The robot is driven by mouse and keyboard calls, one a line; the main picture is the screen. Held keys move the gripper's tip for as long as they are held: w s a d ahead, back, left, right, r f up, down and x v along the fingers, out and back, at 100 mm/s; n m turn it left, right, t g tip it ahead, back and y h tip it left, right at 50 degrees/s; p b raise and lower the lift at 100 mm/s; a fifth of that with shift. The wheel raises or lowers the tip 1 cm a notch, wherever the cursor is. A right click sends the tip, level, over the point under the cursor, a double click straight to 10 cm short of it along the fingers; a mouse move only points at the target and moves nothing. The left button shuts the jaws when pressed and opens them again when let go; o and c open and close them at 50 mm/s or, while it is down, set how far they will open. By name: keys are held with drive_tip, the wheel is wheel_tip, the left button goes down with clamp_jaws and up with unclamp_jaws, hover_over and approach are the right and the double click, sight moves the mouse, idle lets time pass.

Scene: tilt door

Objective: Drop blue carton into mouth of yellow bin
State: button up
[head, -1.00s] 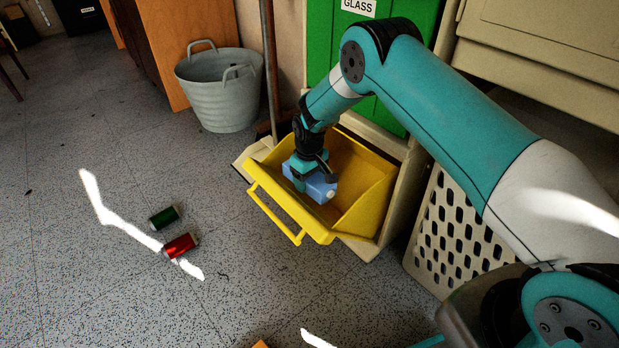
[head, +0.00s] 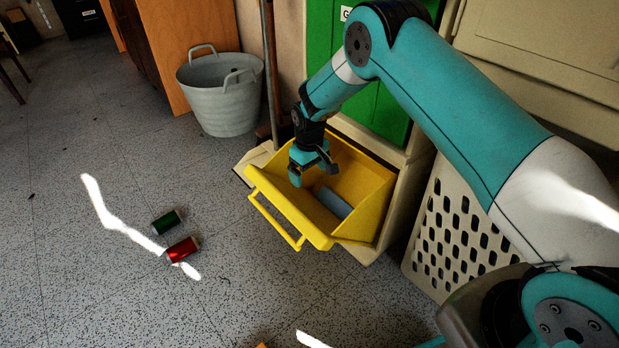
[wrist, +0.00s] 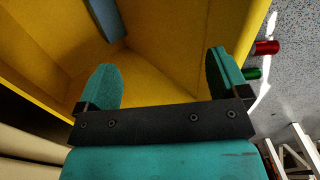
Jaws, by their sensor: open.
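The yellow bin (head: 365,215) is a tilted-out door with its mouth open upward and a bar handle on its front; it also fills much of the wrist view (wrist: 170,65). The blue carton (head: 333,203) lies inside the bin, low down, partly hidden by the bin's wall. In the wrist view the carton (wrist: 107,20) shows at the top, apart from my fingers. My gripper (head: 312,172) is open and empty above the bin's mouth; its two teal fingers (wrist: 160,85) stand wide apart in the wrist view.
A red can (head: 182,250) and a green can (head: 167,222) lie on the floor at left. A grey metal tub (head: 222,95) stands behind, beside a broom handle (head: 270,75). A green panel (head: 384,112) is above the bin, and a perforated cream basket (head: 455,235) stands at right.

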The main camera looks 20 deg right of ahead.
wheel_tip(320, 180, up, 12)
drive_tip(key=p, duration=0.3)
drive_tip(key=shift+p, duration=0.3)
drive_tip(key=s+a+r+n+y, duration=0.1)
drive_tip(key=s+a+r, duration=0.1)
drive_tip(key=s+r, duration=0.65)
drive_tip(key=s+a+r+y, duration=0.1)
drive_tip(key=s+a+r, duration=0.1)
drive_tip(key=s+r, duration=0.65)
drive_tip(key=s+r+n+y+p, duration=0.1)
drive_tip(key=s+r, duration=0.3)
drive_tip(key=s, duration=0.6)
drive_tip(key=s+r+y, duration=0.1)
drive_tip(key=s+r, duration=0.3)
drive_tip(key=s, duration=0.6)
wheel_tip(320, 180, up, 36)
drive_tip(key=p, duration=3.5)
drive_tip(key=shift+a+p, duration=0.3)
drive_tip(key=shift+a, duration=0.05)
drive_tip(key=shift+f, duration=0.15)
